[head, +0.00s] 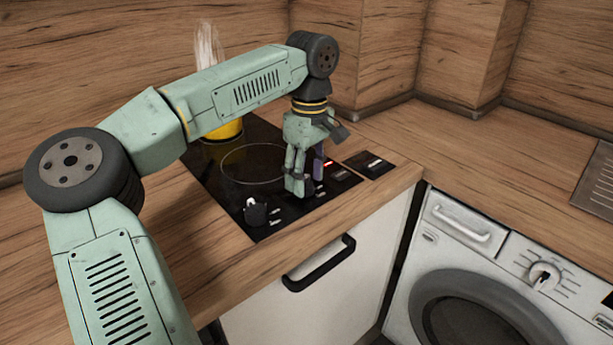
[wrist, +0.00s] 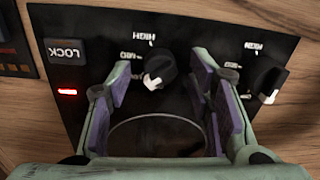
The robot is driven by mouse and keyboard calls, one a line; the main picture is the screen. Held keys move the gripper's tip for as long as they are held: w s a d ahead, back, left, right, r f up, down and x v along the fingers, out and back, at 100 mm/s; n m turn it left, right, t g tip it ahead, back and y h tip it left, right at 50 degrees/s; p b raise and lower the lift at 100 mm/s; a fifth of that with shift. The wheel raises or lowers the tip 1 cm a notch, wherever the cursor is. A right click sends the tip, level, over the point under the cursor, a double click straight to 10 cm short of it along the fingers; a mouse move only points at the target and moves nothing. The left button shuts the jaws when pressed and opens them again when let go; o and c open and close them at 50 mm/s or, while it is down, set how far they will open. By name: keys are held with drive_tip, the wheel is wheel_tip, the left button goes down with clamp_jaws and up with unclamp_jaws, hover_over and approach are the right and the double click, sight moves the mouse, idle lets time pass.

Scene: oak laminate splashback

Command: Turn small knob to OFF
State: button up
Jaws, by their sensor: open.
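The black cooktop (head: 215,178) has two dark knobs with white marks. One knob (wrist: 160,68) sits between the spread fingers of my gripper (wrist: 163,74) in the wrist view, with gaps at both sides. Its white mark is at its lower left edge; HIGH and MED labels are printed beside it. In the head view my gripper (head: 305,182) hides this knob and points down at the front of the cooktop. The other knob (wrist: 268,80) stands outside the right finger; in the head view it (head: 257,210) is at the front left. I cannot tell which is smaller.
A yellow pot (head: 224,131) stands at the back of the cooktop, with white steam above it. A LOCK key (wrist: 66,51) and a lit red light (wrist: 67,92) lie left of my fingers in the wrist view. The right-hand worktop (head: 480,150) is clear.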

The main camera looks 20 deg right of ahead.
drive_tip(key=shift+f, duration=0.55)
clamp_jaws()
drive_tip(key=shift+n, duration=0.4)
drive_tip(key=n, duration=0.4)
drive_tip(key=shift+w+n, duration=0.1)
drive_tip(key=shift+n, duration=2.5)
drive_tip(key=shift+a, duration=0.1)
